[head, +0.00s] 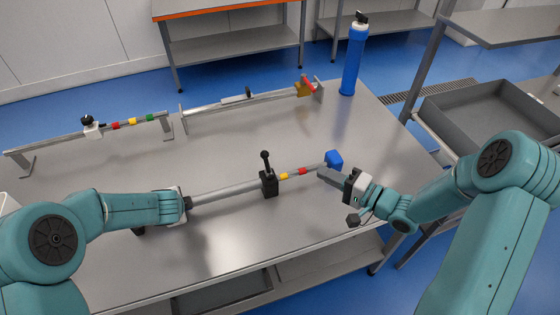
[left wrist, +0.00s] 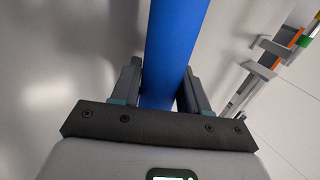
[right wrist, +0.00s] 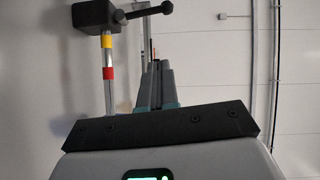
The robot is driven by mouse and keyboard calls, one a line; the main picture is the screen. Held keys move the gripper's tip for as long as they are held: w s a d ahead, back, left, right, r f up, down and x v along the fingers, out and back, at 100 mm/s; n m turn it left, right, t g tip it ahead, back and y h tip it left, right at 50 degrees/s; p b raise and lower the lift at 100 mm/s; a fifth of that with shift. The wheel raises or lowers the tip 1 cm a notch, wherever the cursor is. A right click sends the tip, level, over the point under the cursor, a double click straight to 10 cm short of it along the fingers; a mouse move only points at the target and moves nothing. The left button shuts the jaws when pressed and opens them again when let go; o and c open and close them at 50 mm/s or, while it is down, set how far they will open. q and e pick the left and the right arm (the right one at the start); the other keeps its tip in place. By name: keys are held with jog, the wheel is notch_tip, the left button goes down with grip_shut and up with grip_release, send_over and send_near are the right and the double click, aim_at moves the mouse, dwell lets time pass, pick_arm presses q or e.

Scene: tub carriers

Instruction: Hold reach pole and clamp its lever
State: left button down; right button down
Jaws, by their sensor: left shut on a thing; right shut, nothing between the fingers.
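The reach pole (head: 228,191) is a grey tube lying across the near part of the table, held at its left end. A black clamp block (head: 269,184) with an upright black lever (head: 266,160) sits on it, with yellow and red bands and a blue piece (head: 334,159) toward the right. My left gripper (head: 187,203) is shut on the pole; the left wrist view shows the blue grip (left wrist: 168,55) between its fingers. My right gripper (head: 323,174) is shut and empty near the banded end. Its wrist view shows the lever's knob (right wrist: 166,7), block and bands to the left.
A blue cylinder (head: 353,62) stands at the back right corner. A grey tub (head: 480,142) is on the right. The table's middle (head: 220,145) is clear.

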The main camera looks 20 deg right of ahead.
aim_at(268, 163)
pick_arm(q)
jog(key=shift+w+d+r, duration=0.1)
jog(key=shift+d, duration=0.05)
pick_arm(e)
jog(key=shift+d, duration=0.1)
jog(key=s+a+x, duration=0.1)
jog(key=a+x, duration=0.1)
jog(key=x, duration=1.1)
jog(key=shift+s+a+f, duration=0.15)
jog(key=shift+s, duration=0.15)
